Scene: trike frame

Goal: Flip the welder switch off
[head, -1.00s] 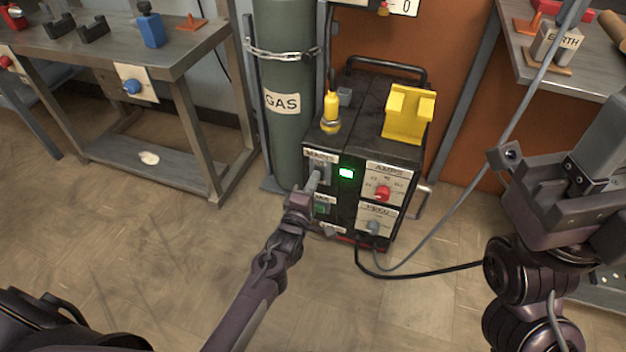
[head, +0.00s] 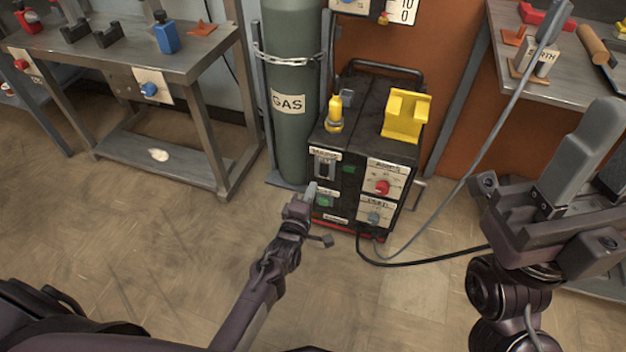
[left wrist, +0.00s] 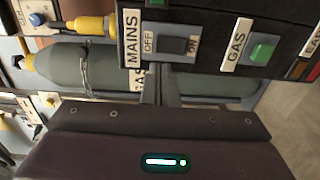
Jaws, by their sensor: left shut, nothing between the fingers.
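The welder (head: 345,197) is a dark box standing on the floor. Its mains switch (head: 325,168) is at the upper left of the front panel. In the left wrist view the mains rocker (left wrist: 172,46) sits between the OFF and ON labels; its tilt is hard to tell. The lamp (head: 348,170) beside the switch is dull green, not glowing. My left gripper (head: 311,190) is shut and empty, below and in front of the switch, near the gas button (head: 324,200), apparently not touching the panel. My right gripper (head: 590,165) appears open and empty at the right.
A gas cylinder (head: 293,125) stands left of the welder. A red knob (head: 382,187) is on the panel's right side. Cables run from the welder across the floor and up past my right arm. Workbenches stand left (head: 110,62) and right (head: 490,65).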

